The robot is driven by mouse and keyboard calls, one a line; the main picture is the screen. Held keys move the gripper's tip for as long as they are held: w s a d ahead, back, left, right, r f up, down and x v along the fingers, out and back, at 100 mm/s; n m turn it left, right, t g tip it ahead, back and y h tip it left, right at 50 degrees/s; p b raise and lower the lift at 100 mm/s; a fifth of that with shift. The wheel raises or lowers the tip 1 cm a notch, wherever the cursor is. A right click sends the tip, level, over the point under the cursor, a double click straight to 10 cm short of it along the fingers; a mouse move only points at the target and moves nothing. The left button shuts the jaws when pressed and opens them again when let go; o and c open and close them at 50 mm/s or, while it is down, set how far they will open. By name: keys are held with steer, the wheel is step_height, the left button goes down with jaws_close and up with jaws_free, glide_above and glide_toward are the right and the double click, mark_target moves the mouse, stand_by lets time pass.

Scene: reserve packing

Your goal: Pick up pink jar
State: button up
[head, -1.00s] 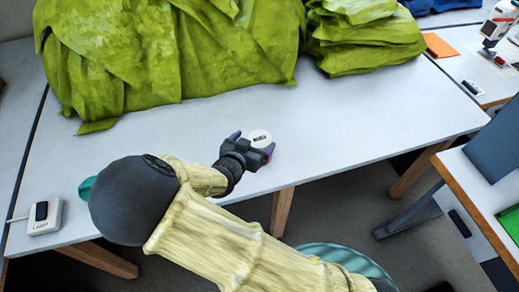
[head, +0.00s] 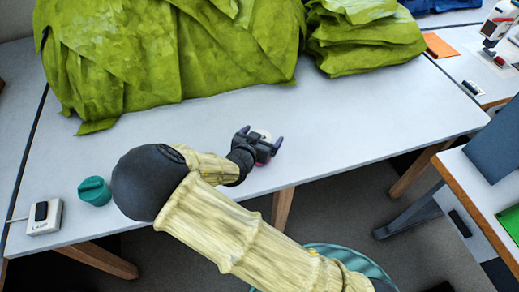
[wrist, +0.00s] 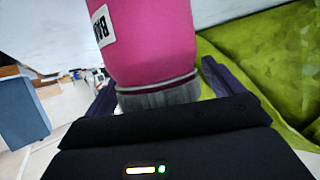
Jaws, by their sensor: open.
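The pink jar fills the top middle of the wrist view (wrist: 152,45), with a black-on-white label and a grey band at its end nearest my gripper. In the head view its pale round top (head: 263,133) shows partly behind my gripper, near the table's front edge. My gripper (head: 261,138) is open over the jar. In the wrist view its dark fingers (wrist: 160,88) stand to either side of the jar. I cannot tell whether they touch it. Much of the jar is hidden by my gripper in the head view.
The grey-white table (head: 350,120) is clear around the jar. Green crumpled cloth (head: 170,60) covers its back. A teal lidded pot (head: 95,191) and a white switch box (head: 45,217) stand at the left front. Another bench with a blue-grey panel (head: 492,150) is at right.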

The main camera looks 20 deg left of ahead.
steer(key=c, duration=1.4)
step_height(320, 180, up, 10)
steer(key=shift+p, duration=0.7)
